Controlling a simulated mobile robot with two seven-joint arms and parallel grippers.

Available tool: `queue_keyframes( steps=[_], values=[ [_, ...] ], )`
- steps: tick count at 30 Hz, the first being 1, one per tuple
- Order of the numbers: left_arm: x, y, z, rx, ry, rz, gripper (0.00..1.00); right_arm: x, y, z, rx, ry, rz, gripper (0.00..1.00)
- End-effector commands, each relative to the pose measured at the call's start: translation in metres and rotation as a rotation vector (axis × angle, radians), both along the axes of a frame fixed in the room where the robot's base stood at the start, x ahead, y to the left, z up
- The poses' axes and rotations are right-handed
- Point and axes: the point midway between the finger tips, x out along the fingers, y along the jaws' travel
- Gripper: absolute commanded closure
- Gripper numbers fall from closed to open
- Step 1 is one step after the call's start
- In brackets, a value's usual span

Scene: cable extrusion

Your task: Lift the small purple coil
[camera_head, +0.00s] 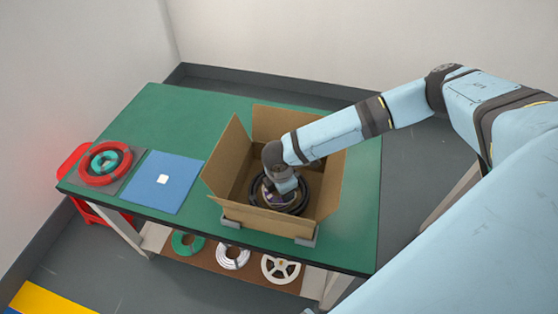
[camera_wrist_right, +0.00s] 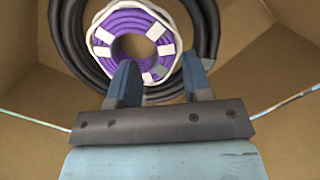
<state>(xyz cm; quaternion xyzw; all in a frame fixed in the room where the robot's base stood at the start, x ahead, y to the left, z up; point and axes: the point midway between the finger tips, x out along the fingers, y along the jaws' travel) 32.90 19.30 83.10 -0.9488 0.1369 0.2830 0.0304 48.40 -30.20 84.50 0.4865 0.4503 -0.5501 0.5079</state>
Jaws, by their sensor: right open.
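The small purple coil (camera_wrist_right: 125,20), wrapped with white bands, lies on a larger black coil (camera_wrist_right: 68,40) inside the cardboard box. In the head view, the purple coil (camera_head: 267,194) is mostly hidden by my right wrist. My right gripper (camera_wrist_right: 160,66) is open and points down into the box. Its left finger is over the coil's lower inner edge near the hole, and its right finger is outside the coil, over the black coil. The coil's lower right part shows between the fingers. Contact cannot be told. My left gripper is in neither view.
The cardboard box (camera_head: 222,163) has raised flaps and stands on the green table (camera_head: 160,110). A blue mat (camera_head: 172,195) with a white square and a red coil (camera_head: 84,172) around a teal one are at left. Several reels sit on the lower shelf.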

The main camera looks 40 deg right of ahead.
Motion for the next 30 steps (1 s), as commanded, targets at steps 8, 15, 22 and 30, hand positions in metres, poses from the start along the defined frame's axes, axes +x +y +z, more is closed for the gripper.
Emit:
queue_keyframes(
  steps=[8,15,22,30],
  values=[
    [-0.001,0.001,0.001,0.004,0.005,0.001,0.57,-0.003,0.0,-0.032,-0.001,-0.001,0.001,0.55],
    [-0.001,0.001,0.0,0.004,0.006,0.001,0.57,-0.003,-0.003,-0.053,0.0,-0.001,0.0,0.55],
    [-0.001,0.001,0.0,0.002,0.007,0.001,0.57,-0.004,-0.003,-0.054,0.0,-0.001,0.0,0.62],
    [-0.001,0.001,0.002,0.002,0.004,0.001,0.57,-0.004,-0.003,-0.054,0.0,-0.001,0.0,0.93]
  ],
)
